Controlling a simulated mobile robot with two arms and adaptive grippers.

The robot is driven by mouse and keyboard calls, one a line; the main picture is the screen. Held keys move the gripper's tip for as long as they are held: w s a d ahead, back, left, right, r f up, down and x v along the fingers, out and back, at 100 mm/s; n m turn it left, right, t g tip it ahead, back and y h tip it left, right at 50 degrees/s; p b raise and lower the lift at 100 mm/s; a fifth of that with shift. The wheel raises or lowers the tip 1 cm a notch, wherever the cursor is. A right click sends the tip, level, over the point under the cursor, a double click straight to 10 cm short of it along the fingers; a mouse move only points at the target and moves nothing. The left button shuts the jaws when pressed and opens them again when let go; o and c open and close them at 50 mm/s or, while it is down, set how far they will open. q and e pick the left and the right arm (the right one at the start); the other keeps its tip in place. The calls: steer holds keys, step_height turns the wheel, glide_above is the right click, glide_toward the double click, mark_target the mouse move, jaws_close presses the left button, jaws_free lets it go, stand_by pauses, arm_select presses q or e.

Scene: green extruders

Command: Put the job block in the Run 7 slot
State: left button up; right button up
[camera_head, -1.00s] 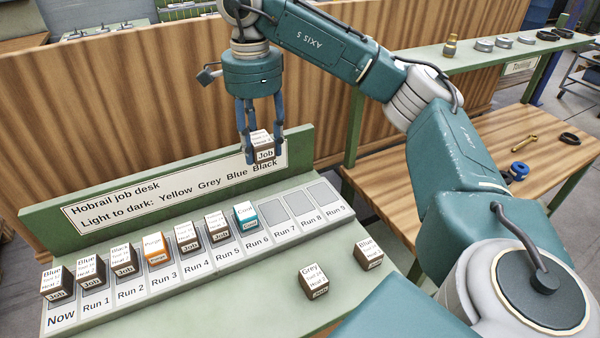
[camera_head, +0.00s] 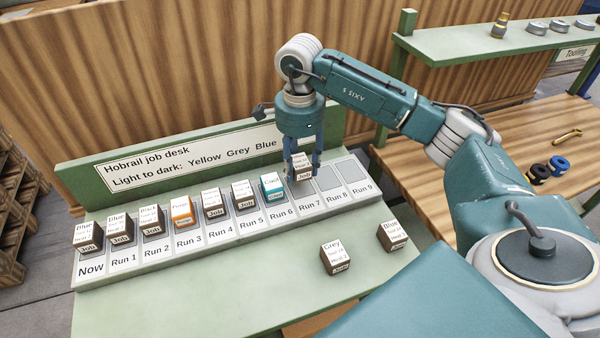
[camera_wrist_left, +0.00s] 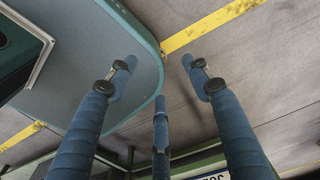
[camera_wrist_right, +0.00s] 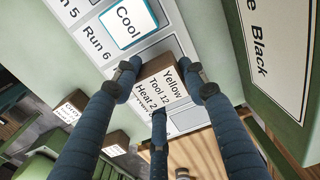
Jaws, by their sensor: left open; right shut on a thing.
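The job block (camera_head: 301,174) is brown with a white top label and "Job" on its front. In the right wrist view its label (camera_wrist_right: 166,87) reads "Yellow Tool 12 Heat 2". My right gripper (camera_head: 302,167) is shut on it and points down. The block is over the Run 7 slot (camera_head: 305,189), just right of the teal Cool block (camera_head: 271,187) at Run 6, and hides part of that slot. I cannot tell if it touches the surface. My left gripper (camera_wrist_left: 158,80) is open and empty in the left wrist view, over the floor, outside the head view.
The row from Now to Run 5 holds several brown job blocks and an orange Purge block (camera_head: 181,210). The Run 8 (camera_head: 328,179) and Run 9 (camera_head: 350,171) slots are empty. A Grey block (camera_head: 336,257) and a Blue block (camera_head: 392,236) stand at the front right. The sign board (camera_head: 190,155) rises behind.

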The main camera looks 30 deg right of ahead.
mark_target(300, 176)
step_height(300, 176, down, 4)
steer(key=shift+r+p, duration=0.1)
steer(key=shift+p, duration=0.45)
arm_select(q)
steer(key=shift+s+r, duration=0.45)
steer(key=shift+s, duration=0.1)
arm_select(e)
steer(key=shift+f+b, duration=0.25)
steer(key=shift+b, duration=0.05)
arm_select(q)
steer(key=shift+a+f, duration=0.15)
arm_select(e)
steer(key=o, duration=0.9)
